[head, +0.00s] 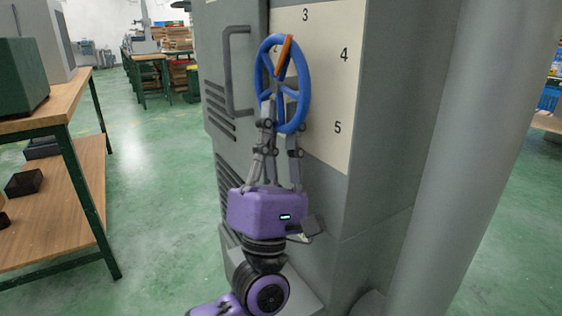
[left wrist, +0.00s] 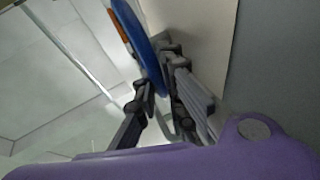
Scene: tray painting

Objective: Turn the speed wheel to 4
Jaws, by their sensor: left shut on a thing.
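The speed wheel (head: 305,102) is a blue spoked wheel on the front of a grey cabinet. An orange marker (head: 284,56) on its upper spoke points up, slightly right, roughly toward the 3. A cream panel (head: 330,85) behind it carries 3 at the top, 4 at the right and 5 lower right. My purple left gripper (head: 281,104) reaches up from below and is shut on the wheel's lower part. In the left wrist view its fingers (left wrist: 159,80) close around the blue rim (left wrist: 146,50), with the orange marker beyond. My right gripper is not in view.
The grey cabinet (head: 395,110) has a vertical handle (head: 229,75) just left of the wheel. A thick grey column (head: 465,150) stands at the right. A wooden workbench (head: 60,100) stands at the left, with open green floor (head: 160,180) between it and the cabinet.

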